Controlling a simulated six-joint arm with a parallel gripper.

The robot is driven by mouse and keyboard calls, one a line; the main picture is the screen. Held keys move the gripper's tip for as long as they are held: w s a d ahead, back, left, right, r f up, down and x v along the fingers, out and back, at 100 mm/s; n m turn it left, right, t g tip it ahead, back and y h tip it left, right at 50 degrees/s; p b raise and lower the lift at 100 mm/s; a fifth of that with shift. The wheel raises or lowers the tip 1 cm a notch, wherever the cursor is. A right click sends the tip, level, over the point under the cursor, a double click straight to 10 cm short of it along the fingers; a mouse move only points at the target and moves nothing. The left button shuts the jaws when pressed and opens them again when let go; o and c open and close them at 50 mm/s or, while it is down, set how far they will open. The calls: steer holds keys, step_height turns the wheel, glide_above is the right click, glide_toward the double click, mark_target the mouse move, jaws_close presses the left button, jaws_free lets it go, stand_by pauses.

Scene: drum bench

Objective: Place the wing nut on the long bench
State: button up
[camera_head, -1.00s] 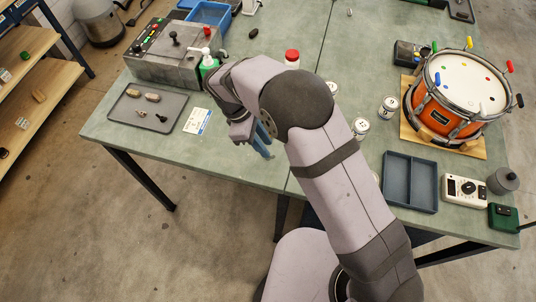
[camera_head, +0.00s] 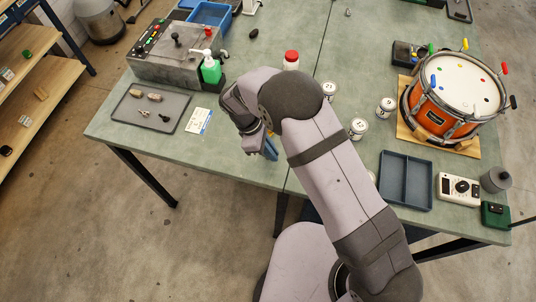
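The long bench (camera_head: 225,160) is green-topped and runs across the view. I cannot single out the wing nut for sure. Two small dark pieces of hardware, one at the left (camera_head: 144,113) and one at the right (camera_head: 164,117), lie on a grey tray (camera_head: 178,104) at the bench's left end. My gripper (camera_head: 270,151) is over the bench's front edge, right of the tray, and partly hidden by my wrist. A blue part shows at its end; whether its fingers are open or hold anything is unclear.
Two brownish lumps (camera_head: 147,96) also lie on the tray. Cans (camera_head: 357,128), a blue-grey divided tray (camera_head: 405,181) and an orange drum (camera_head: 433,113) are at right.

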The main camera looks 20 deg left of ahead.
jaws_close()
step_height(320, 180, up, 10)
steer(key=b, duration=0.3)
stand_by(0.3)
steer(key=s+f+m+g, duration=0.2)
steer(key=s+m+g, duration=0.15)
steer(key=m, duration=0.45)
steer(key=w+d+m+y, duration=0.1)
steer(key=w+d+m, duration=0.1)
steer(key=d, duration=0.6)
steer(key=w+d+m+g+y, duration=0.1)
steer(key=w+d+m+y, duration=0.1)
steer(key=d+m, duration=0.3)
steer(key=w+d+m+y, duration=0.1)
steer(key=w+d+m, duration=0.2)
steer(key=d, duration=1)
steer(key=shift+d+f+m, duration=0.2)
steer(key=shift+f+m, duration=0.15)
steer(key=shift+m, duration=0.35)
steer(key=shift+g, duration=0.25)
